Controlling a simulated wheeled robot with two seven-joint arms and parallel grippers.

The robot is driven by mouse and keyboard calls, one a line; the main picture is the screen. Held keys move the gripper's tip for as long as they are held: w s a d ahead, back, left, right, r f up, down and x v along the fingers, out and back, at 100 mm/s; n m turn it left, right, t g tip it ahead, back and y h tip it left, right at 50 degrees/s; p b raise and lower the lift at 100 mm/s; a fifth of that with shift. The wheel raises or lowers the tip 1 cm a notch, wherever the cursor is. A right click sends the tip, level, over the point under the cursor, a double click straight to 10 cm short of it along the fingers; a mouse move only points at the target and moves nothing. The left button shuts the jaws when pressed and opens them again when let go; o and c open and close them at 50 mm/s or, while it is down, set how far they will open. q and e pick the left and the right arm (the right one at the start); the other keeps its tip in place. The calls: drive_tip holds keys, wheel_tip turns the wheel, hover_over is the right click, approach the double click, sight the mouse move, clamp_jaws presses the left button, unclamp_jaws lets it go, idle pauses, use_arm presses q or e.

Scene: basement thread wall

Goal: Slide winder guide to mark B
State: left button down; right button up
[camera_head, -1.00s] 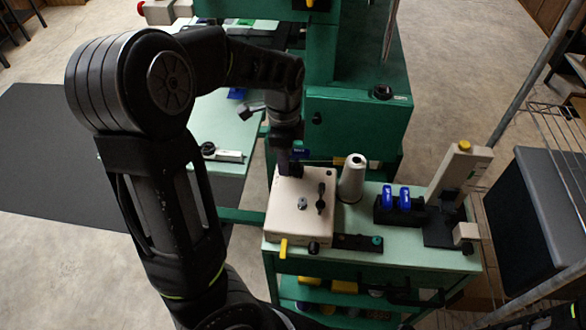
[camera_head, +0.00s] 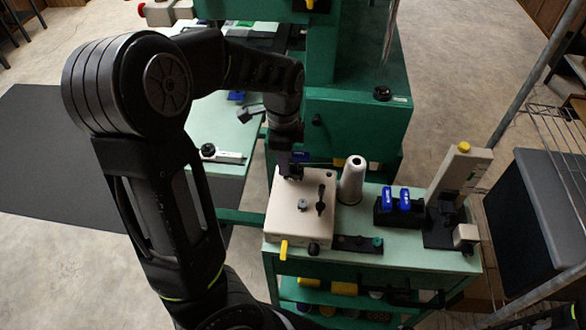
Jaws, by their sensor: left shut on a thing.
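The winder is a beige box (camera_head: 285,226) on the green cart top, with a grey knob and a dark slotted lever (camera_head: 320,200) on its upper face. My left gripper (camera_head: 290,174) points down at the box's back edge, shut on a small dark part there, which I take for the winder guide. The fingers and wrist hide most of that part. I cannot make out mark B. A white cone (camera_head: 351,182) stands just right of the box.
Two blue spools (camera_head: 404,198) sit in a black holder on the cart's right, beside a beige upright device (camera_head: 462,172). A yellow handle (camera_head: 284,250) sticks out at the box's front. A green machine (camera_head: 355,125) stands behind.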

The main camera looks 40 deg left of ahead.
sight(284, 180)
use_arm(q)
drive_tip(key=shift+s+d, duration=0.45)
drive_tip(key=shift+s, duration=0.2)
drive_tip(key=c, duration=1.4)
unclamp_jaws()
drive_tip(key=shift+r+p, duration=0.1)
drive_tip(key=shift+p, duration=0.2)
wheel_tip(284, 180, up, 6)
drive_tip(key=p, duration=0.4)
drive_tip(key=shift+p, duration=0.4)
